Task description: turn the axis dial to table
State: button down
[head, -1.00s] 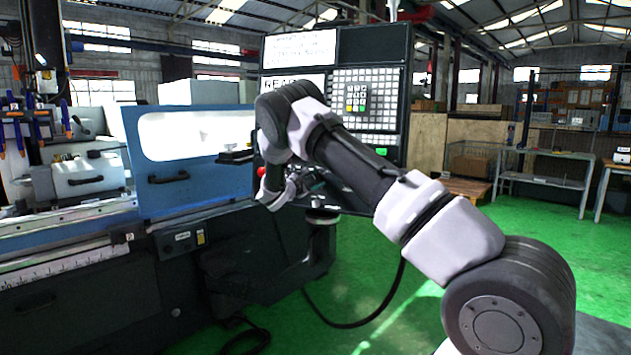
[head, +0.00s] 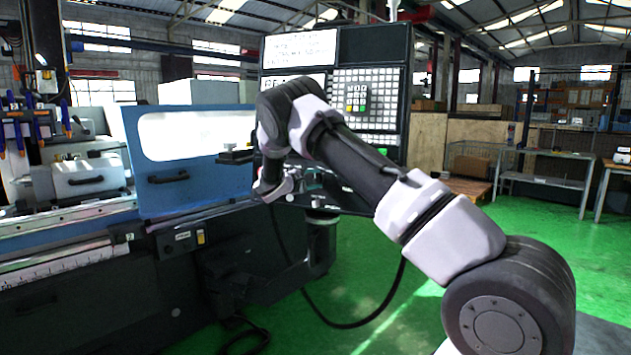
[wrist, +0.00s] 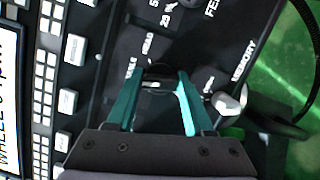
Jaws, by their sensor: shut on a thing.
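My gripper (wrist: 160,88) shows in the wrist view with its two teal fingers over the dark control panel. It is shut on a small dark dial (wrist: 155,72), mostly hidden between the fingertips. Printed labels surround the dial; one to its left looks like "TABLE", one above like "HEAD", but they are small and sideways. In the head view my arm covers the lower panel, and the dial is hidden there. The control console (head: 337,45) stands behind my arm.
In the wrist view a light knob (wrist: 232,101) beside the "MEMORY" label sits right of my fingers. White buttons (wrist: 75,48) line the left. In the head view the blue grinder door (head: 185,180) is left of my arm. Open green floor (head: 480,265) lies to the right.

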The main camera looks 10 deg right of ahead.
jog(key=shift+m+g, duration=0.3)
jog(key=shift+m, duration=1)
jog(key=shift+f, duration=0.1)
jog(key=shift+c, duration=1.5)
grip_release()
jog(key=v, duration=1.1)
jog(key=shift+d, duration=0.1)
